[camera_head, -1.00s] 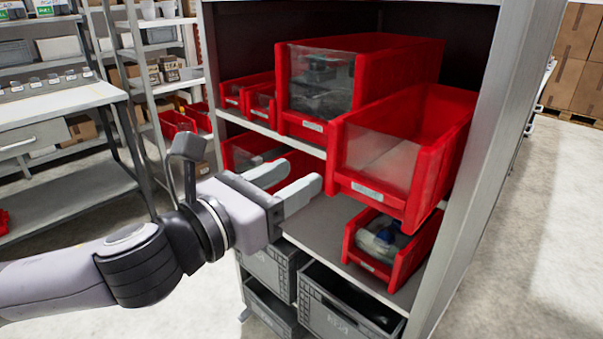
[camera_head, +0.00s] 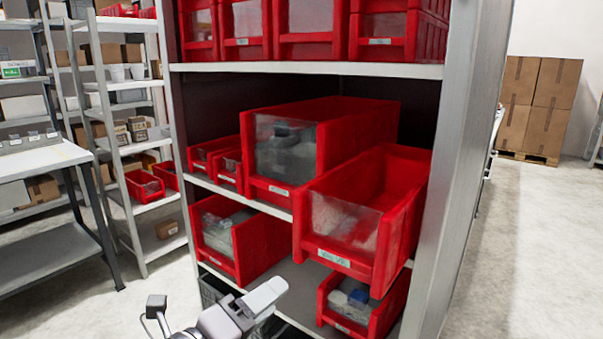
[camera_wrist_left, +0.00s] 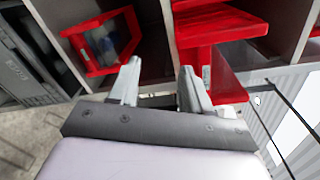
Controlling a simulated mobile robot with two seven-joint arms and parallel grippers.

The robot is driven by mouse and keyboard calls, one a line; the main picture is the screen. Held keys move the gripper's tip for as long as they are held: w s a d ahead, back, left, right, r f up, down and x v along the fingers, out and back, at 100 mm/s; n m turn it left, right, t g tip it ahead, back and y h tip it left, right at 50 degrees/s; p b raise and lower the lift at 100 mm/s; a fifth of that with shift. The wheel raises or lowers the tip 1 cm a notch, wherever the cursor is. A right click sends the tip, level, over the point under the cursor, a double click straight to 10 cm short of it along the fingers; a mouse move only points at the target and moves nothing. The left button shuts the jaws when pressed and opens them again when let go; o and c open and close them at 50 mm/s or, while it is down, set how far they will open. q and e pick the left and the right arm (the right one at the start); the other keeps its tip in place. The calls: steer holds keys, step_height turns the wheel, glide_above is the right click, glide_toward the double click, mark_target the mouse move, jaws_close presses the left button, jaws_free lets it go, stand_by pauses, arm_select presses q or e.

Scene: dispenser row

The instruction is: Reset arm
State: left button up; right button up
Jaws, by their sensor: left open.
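My left gripper (camera_head: 258,300) is at the bottom of the head view, low in front of the shelf unit. In the left wrist view its two fingers (camera_wrist_left: 158,88) stand apart with nothing between them, so it is open and empty. Past the fingers, the wrist view shows a red bin (camera_wrist_left: 103,42) with dark and blue contents and a larger red bin to its right. My right gripper is not in view.
The shelf unit's right side panel (camera_head: 462,170) rises close by. A large red bin (camera_head: 375,215) juts out over the shelf edge, above a small red bin (camera_head: 362,305). Other racks (camera_head: 125,120) stand at left.

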arm_select(q)
steer(key=s+a+f+n+g+y, duration=0.1)
steer(key=s+a+f+n+y, duration=0.1)
steer(key=s+a+f+n, duration=0.3)
steer(key=s+a+f+n+g+y+p, duration=0.1)
steer(key=s+a+f+n+y, duration=0.2)
steer(key=f+n, duration=1)
steer(key=s+a+f+n+g+y+p, duration=0.1)
steer(key=s+a+f+n+y, duration=0.2)
steer(key=f, duration=0.9)
steer(key=s+a+n, duration=0.3)
steer(key=s+n, duration=0.2)
steer(key=n, duration=0.1)
steer(key=shift+s+a+f+n+g, duration=0.25)
steer(key=shift+s+a+n+g, duration=0.05)
steer(key=shift+s+a+n, duration=0.1)
